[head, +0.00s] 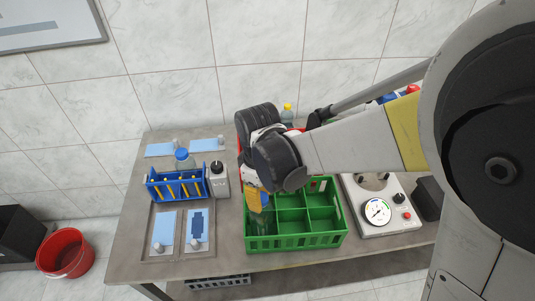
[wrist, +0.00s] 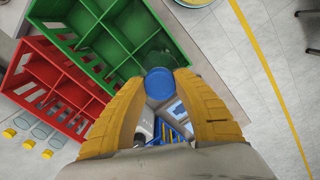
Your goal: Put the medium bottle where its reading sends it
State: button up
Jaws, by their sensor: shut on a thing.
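My gripper (head: 256,200), with yellow fingers, is shut on a bottle. In the wrist view the bottle's round blue cap (wrist: 159,83) sits between the fingertips (wrist: 160,95). Its clear greenish body (wrist: 160,56) shows faintly beyond the cap. In the head view the fingers are at the left side of the green crate (head: 296,241), over or near its left compartments. I cannot tell whether the bottle is inside a compartment. The gauge device (head: 392,226) stands right of the crate, its dial (head: 376,211) facing up. The dial's reading is too small to tell.
A red crate (wrist: 28,84) adjoins the green one, with yellow-capped bottles (wrist: 38,134) beyond it. At left stand a blue rack (head: 178,196), a blue-capped bottle (head: 183,156), a grey device (head: 218,184) and light-blue pads (head: 164,230). A red bucket (head: 65,253) is on the floor.

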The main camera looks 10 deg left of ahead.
jog(key=shift+f+b, duration=0.4)
jog(key=shift+f, duration=1.25)
jog(key=shift+f, duration=0.2)
jog(key=o, duration=1)
jog(key=shift+r, duration=0.15)
notch_tip(320, 180, up, 12)
jog(key=p, duration=0.3)
jog(key=shift+r, duration=0.1)
jog(key=s+d+r+m+t, duration=0.1)
jog(key=d+m, duration=0.3)
jog(key=d, duration=0.4)
jog(key=s+d+r+m+t, duration=0.2)
jog(key=d+r+m+t, duration=0.1)
jog(key=d, duration=0.6)
jog(key=s+d+r+m+t, duration=0.2)
jog(key=d+r+m+t, duration=0.1)
jog(key=d+m, duration=0.4)
jog(key=shift+s+d+r, duration=0.25)
jog(key=shift+d+r, duration=0.35)
jog(key=shift+d, duration=0.15)
